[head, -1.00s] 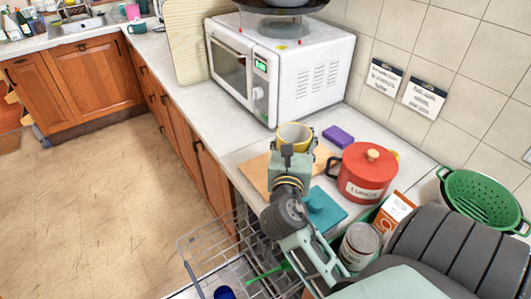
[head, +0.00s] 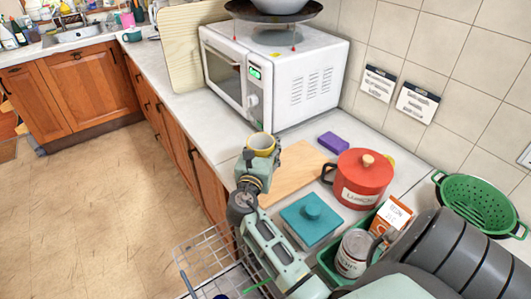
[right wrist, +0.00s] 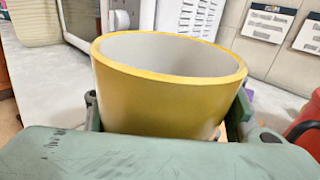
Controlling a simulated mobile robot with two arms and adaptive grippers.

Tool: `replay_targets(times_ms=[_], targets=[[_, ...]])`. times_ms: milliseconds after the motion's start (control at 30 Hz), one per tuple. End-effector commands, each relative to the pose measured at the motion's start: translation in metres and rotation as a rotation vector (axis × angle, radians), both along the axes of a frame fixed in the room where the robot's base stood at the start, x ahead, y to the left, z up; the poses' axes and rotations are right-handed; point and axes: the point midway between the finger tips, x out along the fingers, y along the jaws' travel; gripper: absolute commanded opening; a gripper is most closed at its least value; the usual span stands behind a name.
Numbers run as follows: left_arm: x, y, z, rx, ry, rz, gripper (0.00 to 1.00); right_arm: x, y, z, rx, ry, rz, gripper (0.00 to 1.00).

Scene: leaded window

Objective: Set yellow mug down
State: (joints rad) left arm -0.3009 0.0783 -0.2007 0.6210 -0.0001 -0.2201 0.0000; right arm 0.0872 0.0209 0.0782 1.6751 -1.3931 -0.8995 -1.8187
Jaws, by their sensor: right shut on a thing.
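The yellow mug (head: 262,143) is upright in my right gripper (head: 258,160), at the counter's front edge before the microwave. The right wrist view shows the mug (right wrist: 165,95) large, with a pale grey inside and the gripper's fingers (right wrist: 165,118) on both sides of it. The gripper is shut on it. Its base is hidden, so I cannot tell whether it touches the counter (head: 225,133). My left gripper is not in view.
A wooden board (head: 290,175) lies right of the mug. The white microwave (head: 300,85) stands behind. A wire rack (head: 205,265) is below left.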

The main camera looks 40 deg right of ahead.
Motion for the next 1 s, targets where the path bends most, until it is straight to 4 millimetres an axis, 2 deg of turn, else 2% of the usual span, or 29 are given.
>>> replay_targets(times_ms=[100,200,1000], targets=[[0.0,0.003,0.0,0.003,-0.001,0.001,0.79,0.0,0.0,-0.02,-0.001,0.005,0.001,0.0],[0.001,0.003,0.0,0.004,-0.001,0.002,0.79,0.0,0.0,-0.029,-0.002,0.003,0.0,0.0],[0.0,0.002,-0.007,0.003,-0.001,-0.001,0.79,-0.001,0.0,-0.046,0.002,0.005,0.0,0.0]])
